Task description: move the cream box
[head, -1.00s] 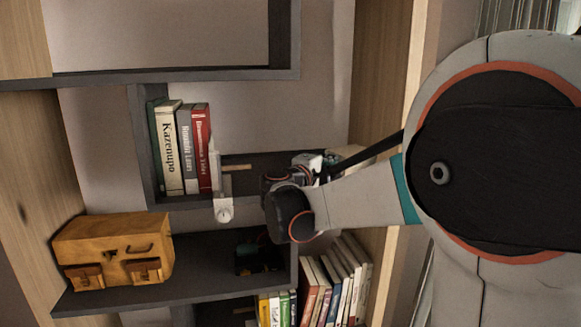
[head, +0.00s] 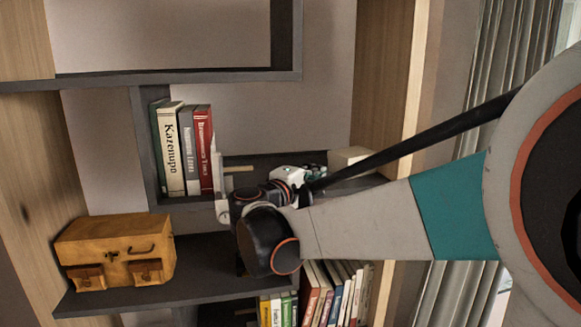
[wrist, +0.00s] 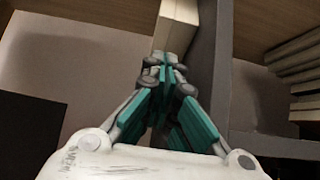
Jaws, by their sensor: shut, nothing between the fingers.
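The cream box (head: 349,157) sits on the middle shelf, at its right end near the wooden side panel. In the wrist view the cream box (wrist: 178,24) is at the top, just beyond the fingertips. My gripper (head: 312,180) is on the left of the box in the head view, partly hidden behind my own wrist. In the wrist view my gripper (wrist: 165,72) has its teal fingers brought together with nothing between them. The tips overlap the near end of the box in the picture; I cannot tell whether they touch it.
An orange-brown case (head: 115,250) sits on the lower shelf. More books (head: 335,290) stand below. A dark shelf edge (wrist: 207,70) runs close beside the fingers.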

